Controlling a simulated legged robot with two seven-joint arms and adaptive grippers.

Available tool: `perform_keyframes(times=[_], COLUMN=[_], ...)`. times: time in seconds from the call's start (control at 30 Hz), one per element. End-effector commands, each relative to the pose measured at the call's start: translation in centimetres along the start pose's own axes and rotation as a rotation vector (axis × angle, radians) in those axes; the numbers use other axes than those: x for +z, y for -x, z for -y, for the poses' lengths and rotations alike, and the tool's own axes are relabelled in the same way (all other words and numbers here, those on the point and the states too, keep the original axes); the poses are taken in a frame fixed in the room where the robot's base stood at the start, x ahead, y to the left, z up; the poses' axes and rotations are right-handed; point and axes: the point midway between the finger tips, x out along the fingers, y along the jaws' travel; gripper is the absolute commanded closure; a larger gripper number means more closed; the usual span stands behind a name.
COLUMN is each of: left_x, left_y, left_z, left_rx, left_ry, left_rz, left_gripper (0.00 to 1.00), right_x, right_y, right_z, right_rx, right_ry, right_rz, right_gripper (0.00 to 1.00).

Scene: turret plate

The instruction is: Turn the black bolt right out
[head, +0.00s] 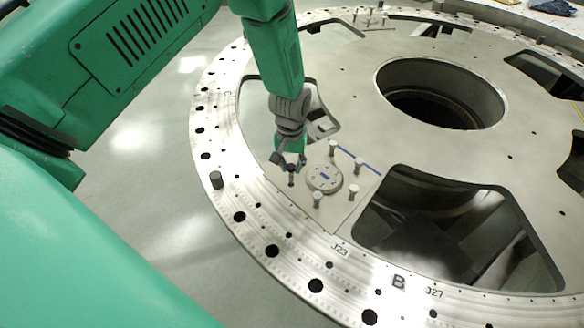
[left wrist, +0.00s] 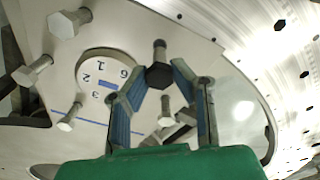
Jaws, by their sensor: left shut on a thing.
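The black bolt (head: 291,179) stands at the left edge of a light square plate on the big turret plate (head: 350,60). In the left wrist view its dark hex head (left wrist: 159,76) lies between the two blue-padded fingers. My left gripper (head: 289,160) comes down from above and is shut on the bolt; it also shows in the left wrist view (left wrist: 157,75). The bolt's lower end is hard to make out. My right gripper is in neither view.
A round numbered disc (head: 324,178) sits beside the black bolt. Several silver bolts stand around it, one (head: 317,199) close in front. Large openings (head: 440,225) cut through the turret plate.

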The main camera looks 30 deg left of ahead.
Motion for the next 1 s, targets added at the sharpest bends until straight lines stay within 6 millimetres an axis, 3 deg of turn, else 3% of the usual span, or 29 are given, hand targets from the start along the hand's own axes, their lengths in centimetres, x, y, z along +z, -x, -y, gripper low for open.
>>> perform_keyframes(times=[0.7, 1.0], left_x=[-0.1, -0.1], left_y=[4.4, 5.3], left_z=[0.0, 0.0], left_rx=[0.000, 0.000], left_ry=[-0.002, -0.002], left_rz=[0.000, 0.000], left_gripper=[1.00, 1.00], right_x=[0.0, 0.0], right_y=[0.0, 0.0], right_z=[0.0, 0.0], right_rx=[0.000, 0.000], right_ry=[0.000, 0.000], right_rz=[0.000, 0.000], right_gripper=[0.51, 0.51])
